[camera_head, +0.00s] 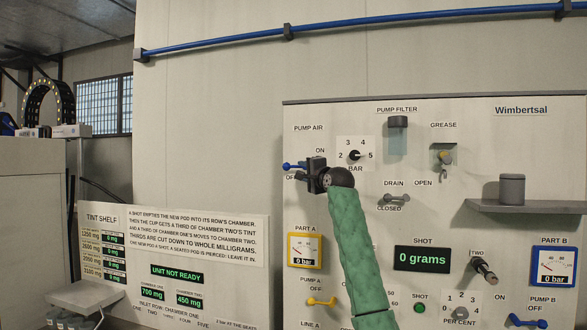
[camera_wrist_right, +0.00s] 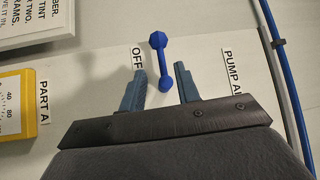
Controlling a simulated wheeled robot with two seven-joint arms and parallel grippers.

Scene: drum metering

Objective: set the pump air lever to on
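The blue pump air lever (camera_head: 292,166) is on the wall panel under the PUMP AIR label, lying roughly level just above the OFF mark, with the ON mark up and to its right. My right gripper (camera_head: 306,170) is at the lever and hides part of it. In the right wrist view the lever (camera_wrist_right: 158,58) lies beside the OFF label, its near end between the two open fingers of my right gripper (camera_wrist_right: 161,86). A gap shows on each side, with no clear contact. My left gripper is not in view.
The bar selector knob (camera_head: 355,155) is just right of my right gripper. The drain lever (camera_head: 395,199) and Part A gauge (camera_head: 304,251) are lower. A grey shelf (camera_head: 530,207) juts out at right. A blue pipe (camera_head: 350,24) runs above.

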